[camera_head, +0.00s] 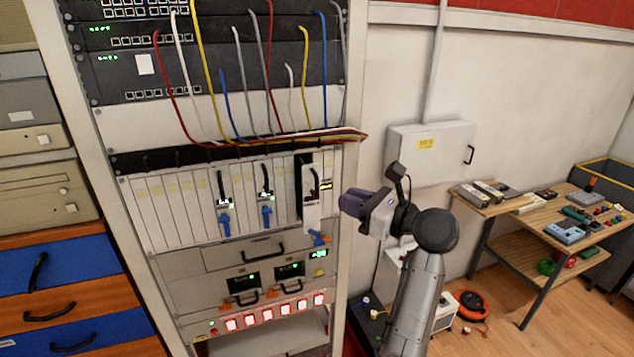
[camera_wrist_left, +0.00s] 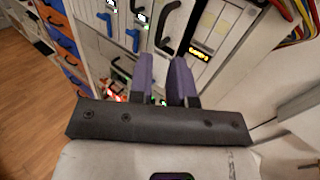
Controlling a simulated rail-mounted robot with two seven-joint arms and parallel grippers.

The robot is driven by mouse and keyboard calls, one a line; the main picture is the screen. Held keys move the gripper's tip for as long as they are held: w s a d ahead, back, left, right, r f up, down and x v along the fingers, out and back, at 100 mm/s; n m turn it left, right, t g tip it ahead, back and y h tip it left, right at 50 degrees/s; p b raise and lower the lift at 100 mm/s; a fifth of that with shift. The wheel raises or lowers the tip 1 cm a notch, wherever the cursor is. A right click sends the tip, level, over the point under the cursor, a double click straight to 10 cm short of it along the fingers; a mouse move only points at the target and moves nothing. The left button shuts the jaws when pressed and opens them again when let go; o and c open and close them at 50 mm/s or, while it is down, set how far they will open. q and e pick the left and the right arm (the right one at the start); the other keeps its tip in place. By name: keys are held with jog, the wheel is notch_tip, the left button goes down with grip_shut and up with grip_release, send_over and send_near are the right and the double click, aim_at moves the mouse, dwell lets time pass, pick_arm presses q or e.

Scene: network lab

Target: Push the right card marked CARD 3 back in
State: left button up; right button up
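Three cards with black handles stand in the card row of the rack. The right card (camera_head: 311,211) sticks out past its neighbours, with a dark slot opening on its left. Its label is too small to read. My left gripper (camera_head: 350,203) is just to the right of this card, in front of the rack, apparently apart from it. In the left wrist view its two purple fingers (camera_wrist_left: 164,70) are parted with nothing between them, and the card's black handle (camera_wrist_left: 160,30) shows beyond the tips. My right gripper is out of view.
The middle card (camera_head: 266,190) and left card (camera_head: 223,200) have small displays and blue levers. An amber display (camera_head: 326,185) is right of the right card. Cables (camera_head: 270,137) hang above. A grey wall box (camera_head: 430,155) and workbench (camera_head: 500,208) are at the right.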

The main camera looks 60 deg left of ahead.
aim_at(318, 188)
pick_arm(q)
jog(key=p+x, duration=0.2)
jog(key=x, duration=0.4)
jog(key=shift+s+a+r, duration=0.1)
jog(key=shift+s+a, duration=0.1)
jog(key=shift+a, duration=0.15)
jog(key=shift+p+x, duration=0.45)
jog(key=shift+x, duration=0.45)
grip_shut()
